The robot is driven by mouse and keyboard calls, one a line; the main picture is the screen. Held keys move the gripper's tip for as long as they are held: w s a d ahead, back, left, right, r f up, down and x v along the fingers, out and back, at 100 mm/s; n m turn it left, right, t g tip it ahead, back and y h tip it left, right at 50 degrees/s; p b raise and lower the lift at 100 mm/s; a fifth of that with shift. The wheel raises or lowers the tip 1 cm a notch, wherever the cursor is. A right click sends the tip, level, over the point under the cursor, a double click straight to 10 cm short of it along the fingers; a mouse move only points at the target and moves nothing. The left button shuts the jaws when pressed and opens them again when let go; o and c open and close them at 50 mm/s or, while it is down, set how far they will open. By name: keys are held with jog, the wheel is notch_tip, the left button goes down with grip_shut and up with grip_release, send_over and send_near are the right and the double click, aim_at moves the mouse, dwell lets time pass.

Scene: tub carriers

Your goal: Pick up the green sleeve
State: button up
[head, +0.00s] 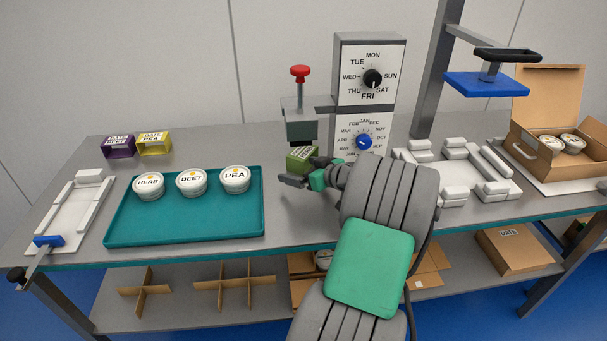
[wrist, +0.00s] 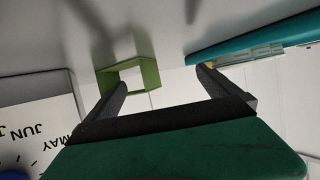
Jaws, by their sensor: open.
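The green sleeve (head: 301,160) stands under the press head at the foot of the dial tower, with dark lettering on one face. In the wrist view the sleeve (wrist: 148,72) is a hollow, open-ended frame against the grey table. My gripper (head: 307,177) is low over the table, right by the sleeve. In the wrist view its two fingers (wrist: 163,80) are spread apart with nothing held between them. The left finger overlaps the sleeve's edge in the picture, while the right finger is clear of it. Contact cannot be told.
The press with a red knob (head: 300,73) hangs above the sleeve, and the dial tower (head: 368,95) stands behind. A teal tray (head: 240,222) with three labelled tubs is at left. Purple (head: 118,146) and yellow (head: 154,144) sleeves stand behind it. White fixtures (head: 458,170) are at right.

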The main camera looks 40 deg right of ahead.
jog(key=shift+s, duration=0.1)
grip_shut()
dwell(0.9)
dwell(0.4)
